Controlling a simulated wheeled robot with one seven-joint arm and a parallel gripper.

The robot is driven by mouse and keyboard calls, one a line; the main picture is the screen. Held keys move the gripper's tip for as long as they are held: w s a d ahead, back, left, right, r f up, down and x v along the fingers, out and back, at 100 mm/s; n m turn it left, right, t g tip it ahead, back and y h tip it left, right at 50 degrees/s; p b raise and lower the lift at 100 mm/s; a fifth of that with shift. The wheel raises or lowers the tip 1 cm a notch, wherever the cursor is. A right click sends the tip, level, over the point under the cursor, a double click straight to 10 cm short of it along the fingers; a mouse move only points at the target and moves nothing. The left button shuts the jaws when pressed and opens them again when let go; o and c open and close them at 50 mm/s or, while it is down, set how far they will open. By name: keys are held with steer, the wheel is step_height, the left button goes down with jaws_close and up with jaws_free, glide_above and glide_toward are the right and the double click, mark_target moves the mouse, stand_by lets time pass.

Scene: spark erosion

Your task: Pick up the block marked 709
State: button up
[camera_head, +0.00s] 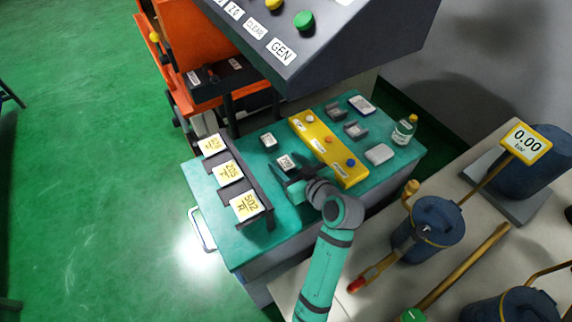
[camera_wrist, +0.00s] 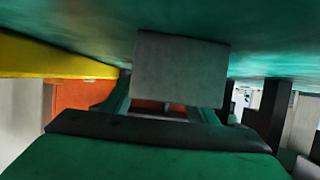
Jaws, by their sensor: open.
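Two small dark blocks with white labelled tops lie on the teal bench top, a farther block (camera_head: 268,140) and a nearer block (camera_head: 286,161). Their markings are too small to read, so I cannot tell which is 709. My gripper (camera_head: 288,171) is low over the bench at the nearer block, its dark fingers open. In the wrist view a plain grey block face (camera_wrist: 180,72) stands just ahead of my gripper (camera_wrist: 172,106), roughly between the fingers. Whether the fingers touch it I cannot tell.
The teal bench (camera_head: 240,241) holds a dark rack of yellow-labelled cards (camera_head: 245,205) at left. A yellow strip with buttons (camera_head: 330,148) lies right of my gripper. Grey holders and a bottle (camera_head: 404,130) stand farther right. A control panel (camera_head: 330,50) overhangs behind.

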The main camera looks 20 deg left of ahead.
jaws_close()
steer(key=shift+w+r, duration=0.1)
